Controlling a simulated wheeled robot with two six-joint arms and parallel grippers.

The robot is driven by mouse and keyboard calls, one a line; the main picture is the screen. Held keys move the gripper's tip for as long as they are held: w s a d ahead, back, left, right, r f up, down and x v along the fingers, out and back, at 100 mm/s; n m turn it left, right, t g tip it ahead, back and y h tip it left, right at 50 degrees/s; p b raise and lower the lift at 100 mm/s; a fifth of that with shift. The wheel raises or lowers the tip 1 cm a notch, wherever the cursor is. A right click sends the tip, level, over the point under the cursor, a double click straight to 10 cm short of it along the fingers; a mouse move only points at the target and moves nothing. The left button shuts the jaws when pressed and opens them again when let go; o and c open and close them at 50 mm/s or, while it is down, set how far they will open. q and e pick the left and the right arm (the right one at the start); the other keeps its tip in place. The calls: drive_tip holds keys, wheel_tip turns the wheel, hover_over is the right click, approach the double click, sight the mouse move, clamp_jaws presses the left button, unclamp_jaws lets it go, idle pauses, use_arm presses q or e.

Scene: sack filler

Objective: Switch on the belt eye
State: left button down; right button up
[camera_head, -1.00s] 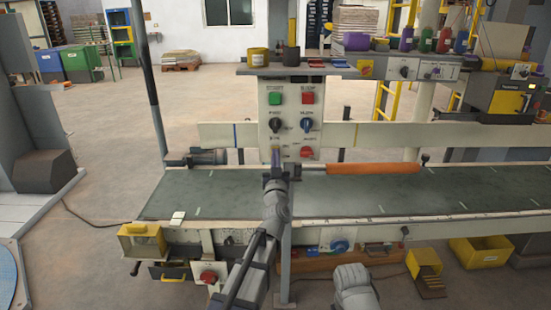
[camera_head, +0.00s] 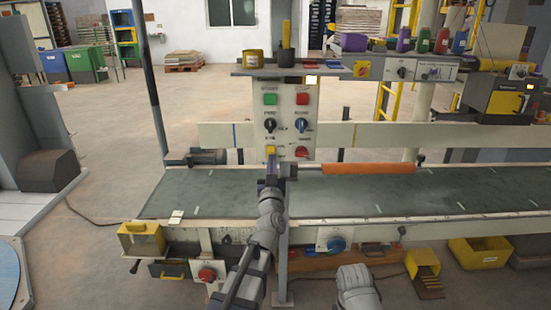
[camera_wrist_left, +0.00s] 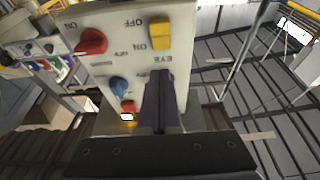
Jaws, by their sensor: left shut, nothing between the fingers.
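The belt eye switch is a yellow block (camera_head: 271,150) low on the left of the cream control panel (camera_head: 286,100). In the left wrist view the yellow switch (camera_wrist_left: 160,33) stands by labels that read OFF, ON and EYE. My left gripper (camera_head: 270,170) is shut and empty, just below the switch in the head view. Its dark fingers (camera_wrist_left: 158,80) point at the panel near the EYE label; I cannot tell whether they touch it. A small lamp (camera_head: 311,80) glows at the panel's upper right.
The panel also bears a green button (camera_head: 270,99), a red button (camera_head: 302,99), a black knob (camera_head: 269,125), a blue knob (camera_head: 301,125) and a red knob (camera_head: 301,152). A shelf (camera_head: 330,71) stands above. A green belt (camera_head: 400,192) with an orange roller (camera_head: 368,168) runs below.

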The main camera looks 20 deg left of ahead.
use_arm(q)
drive_tip(key=s+d, duration=0.2)
drive_tip(key=s, duration=0.6)
drive_tip(key=shift+s, duration=0.2)
drive_tip(key=w+d+m+g+h+p, duration=0.1)
drive_tip(key=d+m+g+h+p, duration=0.2)
drive_tip(key=d+m+h+p, duration=0.65)
drive_tip(key=s+d+f+n+g+h+p, duration=0.1)
drive_tip(key=s+d+f+g+p, duration=0.15)
drive_tip(key=d+g, duration=0.2)
drive_tip(key=s+d+f+n+g+p, duration=0.1)
drive_tip(key=s+d+f+g, duration=0.2)
drive_tip(key=d, duration=0.2)
drive_tip(key=s+a+g+y+p, duration=0.2)
drive_tip(key=s+g+p, duration=0.3)
drive_tip(key=s, duration=0.4)
drive_tip(key=s+a+g+y+p, duration=0.2)
drive_tip(key=s+g+y+p, duration=0.2)
drive_tip(key=s, duration=0.6)
drive_tip(key=shift+f+g+p, duration=0.25)
drive_tip(key=shift+g+p, duration=0.2)
drive_tip(key=shift+g, duration=0.4)
